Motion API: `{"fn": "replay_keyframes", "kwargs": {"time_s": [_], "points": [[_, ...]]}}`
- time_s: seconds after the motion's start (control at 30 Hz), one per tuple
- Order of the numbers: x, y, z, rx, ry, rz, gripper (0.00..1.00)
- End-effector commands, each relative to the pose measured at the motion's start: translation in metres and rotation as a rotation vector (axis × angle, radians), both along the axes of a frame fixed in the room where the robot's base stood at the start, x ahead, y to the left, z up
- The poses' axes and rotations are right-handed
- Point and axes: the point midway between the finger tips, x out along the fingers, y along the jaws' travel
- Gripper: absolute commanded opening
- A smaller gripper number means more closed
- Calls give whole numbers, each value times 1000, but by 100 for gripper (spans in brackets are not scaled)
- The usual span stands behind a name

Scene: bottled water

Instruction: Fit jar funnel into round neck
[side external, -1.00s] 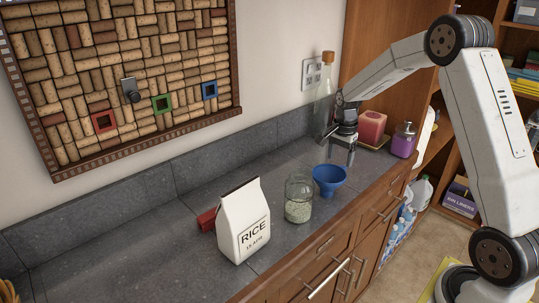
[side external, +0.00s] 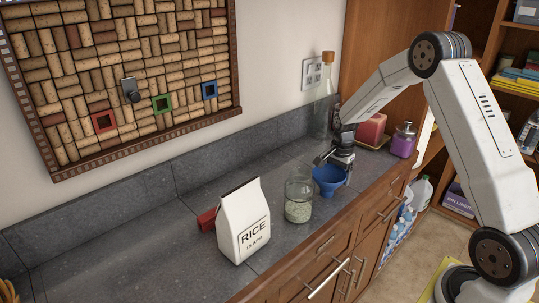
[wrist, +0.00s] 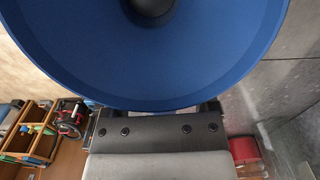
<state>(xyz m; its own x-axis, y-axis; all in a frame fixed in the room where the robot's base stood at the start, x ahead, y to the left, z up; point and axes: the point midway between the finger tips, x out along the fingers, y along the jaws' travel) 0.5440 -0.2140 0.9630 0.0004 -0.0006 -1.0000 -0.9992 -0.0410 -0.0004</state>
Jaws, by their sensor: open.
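A blue funnel (side external: 328,181) stands on the grey counter, just right of the glass jar, and fills the top of the wrist view (wrist: 200,65). Its dark round opening shows at the top of that view. My gripper (side external: 330,160) is open and tilted at the funnel's rim, with its fingers on either side of the near rim area; I cannot tell whether they touch it. The glass jar (side external: 298,198) stands upright, partly filled with pale grains, and its round neck faces up with nothing in it.
A white rice bag (side external: 243,222) stands left of the jar, with a red object (side external: 206,220) behind it. A tall corked bottle (side external: 324,100), a red container (side external: 371,130) and a purple bottle (side external: 403,141) stand at the back right.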

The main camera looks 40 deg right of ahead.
Motion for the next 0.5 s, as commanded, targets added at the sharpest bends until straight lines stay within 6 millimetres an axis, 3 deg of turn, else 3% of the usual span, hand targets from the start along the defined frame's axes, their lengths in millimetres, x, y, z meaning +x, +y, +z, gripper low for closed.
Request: {"fn": "replay_keyframes", "kwargs": {"time_s": [0.5], "points": [[0,0,-2,-1,-1,0,76]]}}
